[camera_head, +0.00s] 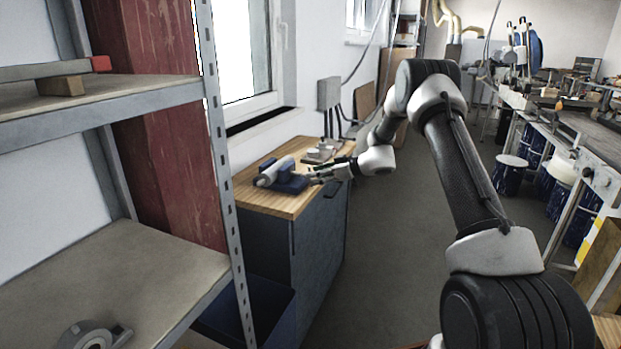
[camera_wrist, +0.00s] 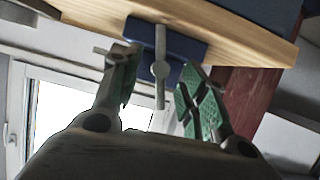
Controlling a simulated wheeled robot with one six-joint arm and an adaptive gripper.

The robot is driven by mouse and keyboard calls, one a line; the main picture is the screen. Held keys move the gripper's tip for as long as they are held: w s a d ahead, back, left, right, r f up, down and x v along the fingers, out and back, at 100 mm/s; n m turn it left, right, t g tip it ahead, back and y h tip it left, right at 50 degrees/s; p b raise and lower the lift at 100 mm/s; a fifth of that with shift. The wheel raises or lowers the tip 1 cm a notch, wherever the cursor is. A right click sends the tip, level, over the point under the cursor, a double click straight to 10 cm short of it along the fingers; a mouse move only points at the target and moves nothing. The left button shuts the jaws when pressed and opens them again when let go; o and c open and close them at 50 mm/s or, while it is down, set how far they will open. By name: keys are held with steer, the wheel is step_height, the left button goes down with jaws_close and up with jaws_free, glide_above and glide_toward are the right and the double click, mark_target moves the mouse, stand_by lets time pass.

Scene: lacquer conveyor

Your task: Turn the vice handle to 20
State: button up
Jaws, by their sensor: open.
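The blue vice (camera_head: 289,184) sits on the wooden top of the bench by the window. In the wrist view, the blue vice body (camera_wrist: 188,46) is fixed at the edge of the wood, and its grey bar-shaped vice handle (camera_wrist: 160,68) with a round hub stands between my fingers. My gripper (camera_wrist: 155,85) is open, with green-padded fingers on either side of the handle and apart from it. In the head view, my gripper (camera_head: 318,174) is at the vice's right side. Any scale or number for the handle cannot be read.
The wooden bench top (camera_head: 245,190) has small grey items (camera_head: 320,152) behind the vice. A metal shelf (camera_head: 130,255) stands at the left, with a tape dispenser (camera_head: 92,336) on it. The floor at the centre is clear.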

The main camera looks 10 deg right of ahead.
steer(key=shift+x, duration=1.65)
jaws_close()
steer(key=shift+f, duration=0.1)
